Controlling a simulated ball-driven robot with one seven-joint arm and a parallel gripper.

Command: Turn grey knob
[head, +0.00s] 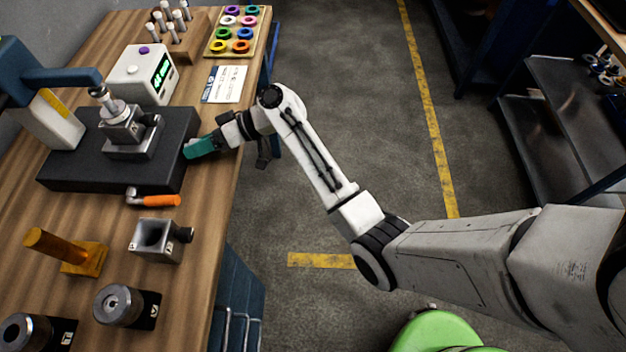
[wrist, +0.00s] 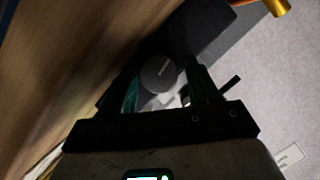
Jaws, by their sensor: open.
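A round grey knob (wrist: 158,74) faces the camera in the wrist view, close in front of my gripper. My gripper (head: 190,150) is open at the right edge of the black base plate (head: 62,170). In the wrist view its teal fingers stand one on each side of the knob; I cannot tell whether either touches it. A steel block (head: 128,152) with a dark side knob (head: 153,119) stands on the plate. I cannot tell whether that is the same knob.
An orange-handled tool (head: 160,200) lies in front of the plate. A white display box (head: 138,76) stands behind it, and a card (head: 224,84) lies near the table edge. Metal parts, including a bored block (head: 152,242), stand at the table's near end.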

